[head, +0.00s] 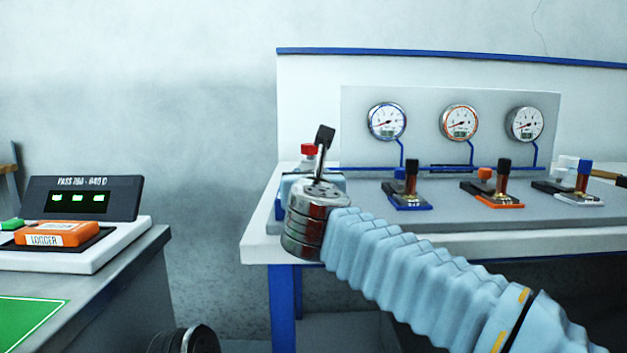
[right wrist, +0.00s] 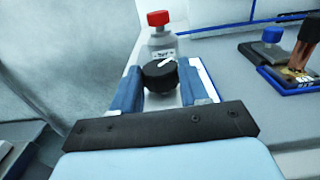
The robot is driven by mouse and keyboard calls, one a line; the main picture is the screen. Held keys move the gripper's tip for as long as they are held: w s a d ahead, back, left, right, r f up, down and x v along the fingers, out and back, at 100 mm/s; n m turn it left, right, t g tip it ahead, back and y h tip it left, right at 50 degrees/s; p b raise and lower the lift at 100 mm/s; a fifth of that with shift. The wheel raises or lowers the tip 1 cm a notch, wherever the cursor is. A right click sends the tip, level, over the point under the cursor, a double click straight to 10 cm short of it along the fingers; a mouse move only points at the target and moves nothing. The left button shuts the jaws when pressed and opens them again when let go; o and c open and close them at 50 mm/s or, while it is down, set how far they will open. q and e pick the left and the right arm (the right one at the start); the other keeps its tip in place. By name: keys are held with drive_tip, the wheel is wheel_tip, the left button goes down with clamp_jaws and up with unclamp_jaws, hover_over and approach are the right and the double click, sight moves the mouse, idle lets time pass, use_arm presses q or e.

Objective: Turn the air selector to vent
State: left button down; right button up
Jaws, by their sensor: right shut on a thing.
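The air selector is a black round knob (right wrist: 159,76) with a white pointer mark, seen in the right wrist view. The mark points toward the upper right of that picture. My right gripper (right wrist: 158,82) has its two blue fingers on either side of the knob and is shut on it. A white plate (right wrist: 206,78) shows beside the right finger; any lettering on it cannot be read. In the head view my right wrist hides the knob.
A grey fitting with a red cap (right wrist: 160,32) stands just behind the knob; its red top also shows in the head view (head: 308,149). Several levers, including a blue-based one (head: 408,195), stand right under gauges (head: 387,121). An orange logger (head: 56,234) sits left.

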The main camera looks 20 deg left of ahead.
idle(0.5)
drive_tip(key=o, duration=1.1)
drive_tip(key=shift+c, duration=0.2)
drive_tip(key=b+v, duration=0.3)
drive_tip(key=v, duration=1.1)
drive_tip(key=shift+a, duration=0.15)
